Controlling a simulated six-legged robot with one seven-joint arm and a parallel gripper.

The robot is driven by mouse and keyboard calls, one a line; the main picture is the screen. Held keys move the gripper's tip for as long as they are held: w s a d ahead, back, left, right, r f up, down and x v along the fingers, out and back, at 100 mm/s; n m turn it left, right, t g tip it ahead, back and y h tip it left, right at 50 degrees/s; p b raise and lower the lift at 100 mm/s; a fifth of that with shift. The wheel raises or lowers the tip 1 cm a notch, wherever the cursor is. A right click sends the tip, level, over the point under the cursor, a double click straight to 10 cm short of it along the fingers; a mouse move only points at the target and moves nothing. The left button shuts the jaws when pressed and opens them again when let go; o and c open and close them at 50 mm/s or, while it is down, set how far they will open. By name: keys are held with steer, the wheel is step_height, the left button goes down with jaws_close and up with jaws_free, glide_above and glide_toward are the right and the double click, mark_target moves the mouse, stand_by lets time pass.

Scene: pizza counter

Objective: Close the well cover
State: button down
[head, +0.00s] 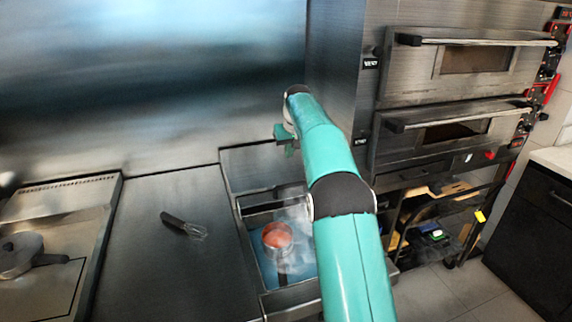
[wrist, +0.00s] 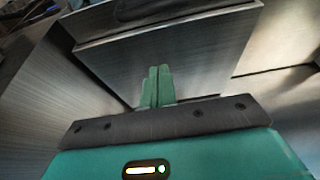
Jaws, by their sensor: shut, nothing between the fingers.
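The well cover (head: 260,166) is a steel panel standing raised at the back of the open well (head: 290,300) in the head view. A pot with red contents (head: 277,237) sits in the well. My gripper (head: 285,138) is at the cover's upper right part, near its top edge. In the wrist view my gripper (wrist: 157,72) has its two green fingers together, with nothing between them. A steel panel, which looks like the cover (wrist: 190,50), is right by the fingertips; I cannot tell whether they touch. My arm hides the right side of the well.
A whisk (head: 184,225) lies on the steel counter (head: 165,275) left of the well. A lidded pan (head: 22,254) stands at far left. Stacked ovens (head: 455,130) are on the right, with a shelf rack (head: 440,215) below. The steel back wall (head: 140,90) rises behind the counter.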

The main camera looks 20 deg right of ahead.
glide_above(290, 192)
steer(key=w, duration=0.4)
step_height(290, 192, down, 9)
steer(key=shift+s+d+r, duration=0.1)
steer(key=shift+s, duration=0.7)
steer(key=shift+s+f, duration=0.2)
steer(key=shift+s, duration=0.4)
steer(key=shift+s+f, duration=0.15)
steer(key=shift+s, duration=0.4)
steer(key=shift+s, duration=0.15)
